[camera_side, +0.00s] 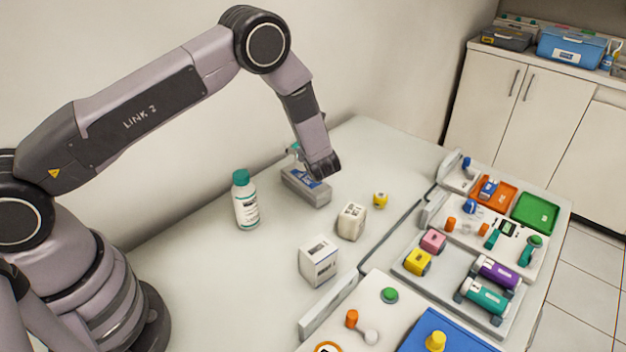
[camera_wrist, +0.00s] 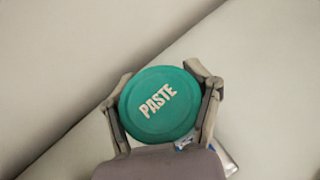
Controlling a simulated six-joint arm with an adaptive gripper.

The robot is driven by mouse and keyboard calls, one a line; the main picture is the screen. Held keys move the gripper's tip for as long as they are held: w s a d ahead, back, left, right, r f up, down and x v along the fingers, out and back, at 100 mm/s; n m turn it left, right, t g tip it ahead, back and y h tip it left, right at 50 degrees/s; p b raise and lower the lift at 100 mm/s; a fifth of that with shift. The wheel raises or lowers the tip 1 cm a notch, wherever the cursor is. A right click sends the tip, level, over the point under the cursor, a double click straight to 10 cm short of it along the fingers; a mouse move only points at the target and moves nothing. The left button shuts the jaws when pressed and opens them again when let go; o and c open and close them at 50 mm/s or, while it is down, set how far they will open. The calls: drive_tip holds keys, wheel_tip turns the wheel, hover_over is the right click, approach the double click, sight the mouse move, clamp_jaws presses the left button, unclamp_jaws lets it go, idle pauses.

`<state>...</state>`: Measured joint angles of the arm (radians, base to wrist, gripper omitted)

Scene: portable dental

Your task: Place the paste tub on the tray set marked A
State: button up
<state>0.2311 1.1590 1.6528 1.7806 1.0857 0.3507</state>
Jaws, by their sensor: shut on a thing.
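The paste tub (camera_wrist: 158,104) shows from above in the wrist view, a round teal lid with white PASTE lettering. My gripper (camera_wrist: 160,76) is shut on it, one finger on each side of the lid. In the side view my gripper is mostly hidden behind my wrist, above the back of the table near a grey box; only a small teal patch shows there. Several trays and work plates line the right side of the table. I cannot read an A mark on any of them.
A grey box (camera_side: 306,188) with blue contents stands under my wrist. A white bottle (camera_side: 246,205), two white cartons (camera_side: 319,261) (camera_side: 351,221) and a small yellow item (camera_side: 380,200) stand on the table. An orange tray (camera_side: 505,188) and a green tray (camera_side: 535,213) lie far right.

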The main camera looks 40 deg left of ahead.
drive_tip(key=shift+w+f, duration=0.3)
drive_tip(key=shift+f, duration=1.5)
drive_tip(key=o, duration=1.3)
drive_tip(key=shift+f, duration=0.15)
drive_tip(key=shift+c, duration=0.2)
drive_tip(key=shift+s, duration=0.1)
